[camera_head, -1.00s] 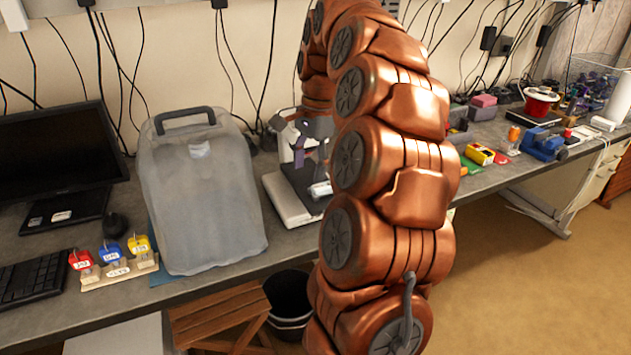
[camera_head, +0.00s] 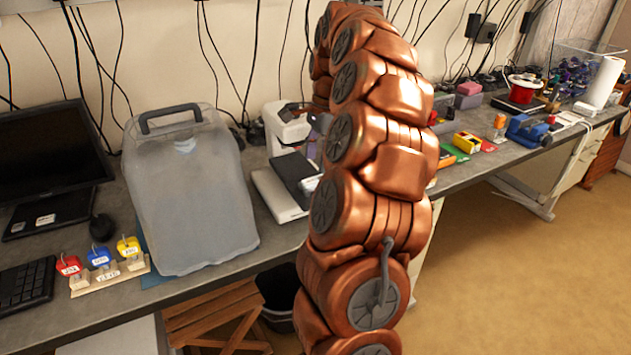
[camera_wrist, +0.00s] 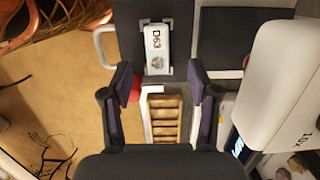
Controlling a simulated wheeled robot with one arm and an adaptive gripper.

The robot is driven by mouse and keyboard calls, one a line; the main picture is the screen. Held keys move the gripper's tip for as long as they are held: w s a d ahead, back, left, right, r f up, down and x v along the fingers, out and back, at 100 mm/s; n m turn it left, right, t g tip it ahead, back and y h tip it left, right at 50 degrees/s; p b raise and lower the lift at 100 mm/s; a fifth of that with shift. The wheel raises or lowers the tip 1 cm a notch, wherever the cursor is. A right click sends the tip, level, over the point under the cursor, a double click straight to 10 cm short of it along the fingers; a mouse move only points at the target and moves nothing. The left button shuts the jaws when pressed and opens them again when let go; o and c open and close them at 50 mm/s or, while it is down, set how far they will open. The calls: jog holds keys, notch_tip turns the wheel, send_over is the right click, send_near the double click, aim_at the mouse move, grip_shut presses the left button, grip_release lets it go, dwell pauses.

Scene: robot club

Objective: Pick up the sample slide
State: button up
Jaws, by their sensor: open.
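The sample slide (camera_wrist: 157,50), a small whitish block marked "D63", lies on a dark plate (camera_wrist: 126,22) in the wrist view. My gripper (camera_wrist: 158,76) is open and empty, its two dark purple fingertips apart at either side just below the slide's near end in the picture. The slide is not between the pads. In the head view a pale piece, probably the slide (camera_head: 311,184), shows on the dark stage of a white device (camera_head: 277,196). My copper arm hides most of my gripper there.
A white rounded housing marked "10x" (camera_wrist: 290,85) stands close right of my gripper. A large translucent container (camera_head: 190,195) stands left of the device. Coloured tags (camera_head: 100,257), a keyboard (camera_head: 27,285) and a monitor (camera_head: 50,150) are further left. A wooden stool (camera_head: 215,320) stands below.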

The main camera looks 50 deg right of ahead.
aim_at(316, 179)
jog(key=shift+s+a+f+p, duration=0.15)
jog(key=shift+f+p, duration=0.55)
jog(key=shift+f, duration=0.45)
jog(key=shift+a+f+p, duration=0.1)
jog(key=shift+f+p, duration=0.25)
jog(key=shift+f, duration=0.95)
grip_shut()
